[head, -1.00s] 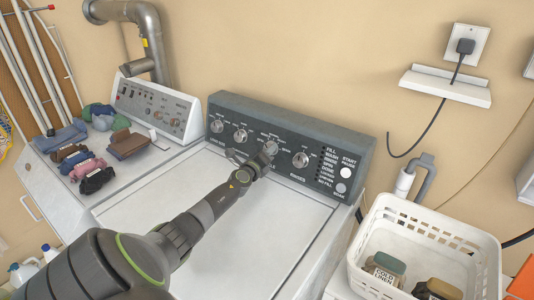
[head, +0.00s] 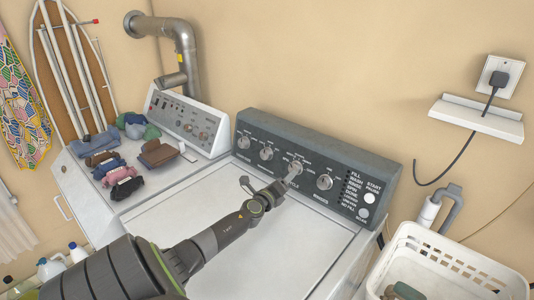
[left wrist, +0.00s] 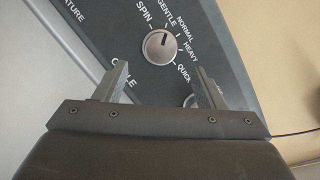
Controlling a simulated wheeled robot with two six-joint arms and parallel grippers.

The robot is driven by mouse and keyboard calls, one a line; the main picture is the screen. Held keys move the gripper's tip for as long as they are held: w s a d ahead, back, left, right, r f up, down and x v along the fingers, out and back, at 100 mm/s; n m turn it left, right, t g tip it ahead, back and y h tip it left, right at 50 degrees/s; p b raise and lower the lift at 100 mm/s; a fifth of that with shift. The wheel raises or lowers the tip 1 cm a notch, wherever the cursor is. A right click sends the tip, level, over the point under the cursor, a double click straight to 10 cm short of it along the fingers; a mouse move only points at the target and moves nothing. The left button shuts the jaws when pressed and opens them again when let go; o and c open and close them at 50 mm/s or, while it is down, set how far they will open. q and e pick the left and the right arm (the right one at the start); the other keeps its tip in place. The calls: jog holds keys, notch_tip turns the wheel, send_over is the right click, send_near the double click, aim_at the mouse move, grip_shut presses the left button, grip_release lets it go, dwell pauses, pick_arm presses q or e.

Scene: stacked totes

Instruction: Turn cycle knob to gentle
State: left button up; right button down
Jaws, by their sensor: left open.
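The cycle knob (head: 295,168) is a round silver knob on the dark washer control panel (head: 350,160), above the printed word CYCLE. In the left wrist view the cycle knob (left wrist: 160,47) is ringed by SPIN, GENTLE, NORMAL, HEAVY and QUICK. Its dark pointer mark aims up, at about GENTLE. My left gripper (head: 274,190) is open and empty, in front of the panel and apart from the knob. In the left wrist view the gripper's fingers (left wrist: 160,75) stand spread, with the knob beyond and between them. My right gripper is out of view.
Other silver knobs (head: 325,182) sit on the same panel, with round buttons (head: 368,198) at its right end. A second machine (head: 190,125) with folded clothes stands at left. A white basket (head: 450,258) is at right. The white washer lid (head: 180,220) is clear.

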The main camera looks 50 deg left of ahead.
pick_arm(q)
jog(key=v, duration=1.1)
jog(key=shift+s, duration=0.15)
jog(key=shift+d, duration=0.1)
